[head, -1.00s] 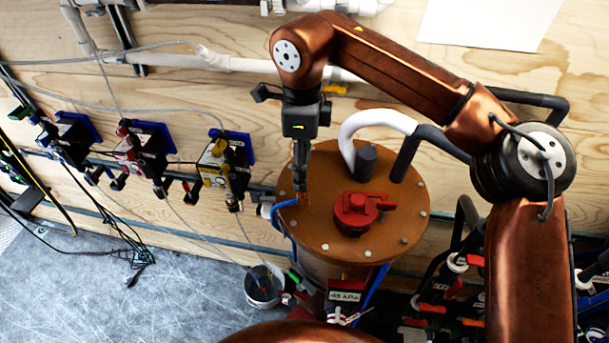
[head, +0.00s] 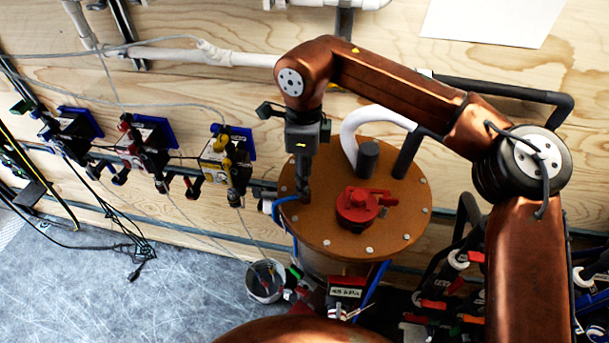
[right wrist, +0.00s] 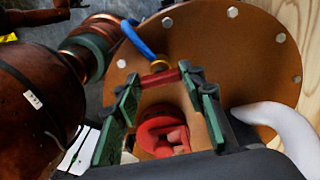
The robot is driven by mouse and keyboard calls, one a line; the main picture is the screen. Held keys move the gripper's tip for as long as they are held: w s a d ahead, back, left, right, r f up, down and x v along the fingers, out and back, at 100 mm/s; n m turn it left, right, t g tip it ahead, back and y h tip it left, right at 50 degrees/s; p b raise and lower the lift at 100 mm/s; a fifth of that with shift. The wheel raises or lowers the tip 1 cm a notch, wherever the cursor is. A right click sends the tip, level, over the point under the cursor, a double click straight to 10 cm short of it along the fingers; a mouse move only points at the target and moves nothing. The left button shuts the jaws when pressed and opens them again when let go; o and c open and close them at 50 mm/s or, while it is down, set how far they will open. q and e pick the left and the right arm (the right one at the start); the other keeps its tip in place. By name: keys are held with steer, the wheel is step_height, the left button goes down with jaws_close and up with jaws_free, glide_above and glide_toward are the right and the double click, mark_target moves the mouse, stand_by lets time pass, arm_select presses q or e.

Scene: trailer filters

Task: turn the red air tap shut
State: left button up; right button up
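The small red air tap (right wrist: 160,78) sits near the rim of a brown round lid, beside a brass fitting and a blue hose. In the right wrist view its red handle lies crosswise between the fingertips of my right gripper (right wrist: 164,76). The fingers stand apart on either side of it; I cannot tell whether they touch it. In the head view my right gripper (head: 304,192) points down at the left part of the lid (head: 400,225) and hides the tap. My left gripper is not in view.
A larger red valve (head: 357,206) stands on the lid, also seen in the right wrist view (right wrist: 160,135). A white bent pipe (head: 352,135) rises behind it. A small bucket (head: 264,284) and a display box (head: 346,292) are below. Wall-mounted regulators (head: 228,155) are left.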

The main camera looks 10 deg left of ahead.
steer(key=c, duration=0.6)
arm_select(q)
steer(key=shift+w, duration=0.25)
arm_select(e)
steer(key=shift+o, duration=0.2)
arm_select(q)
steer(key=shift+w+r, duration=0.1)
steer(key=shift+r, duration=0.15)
arm_select(e)
steer(key=shift+m, duration=0.4)
steer(key=m+p, duration=0.1)
steer(key=m, duration=0.1)
steer(key=shift+m, duration=0.4)
steer(key=m+p, duration=0.1)
steer(key=m, duration=0.2)
steer(key=shift+m, duration=0.3)
steer(key=m, duration=0.5)
steer(key=shift+w+d+m, duration=0.1)
steer(key=shift+m, duration=0.2)
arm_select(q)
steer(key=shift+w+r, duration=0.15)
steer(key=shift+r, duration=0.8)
arm_select(e)
steer(key=m, duration=0.4)
steer(key=shift+m, duration=0.7)
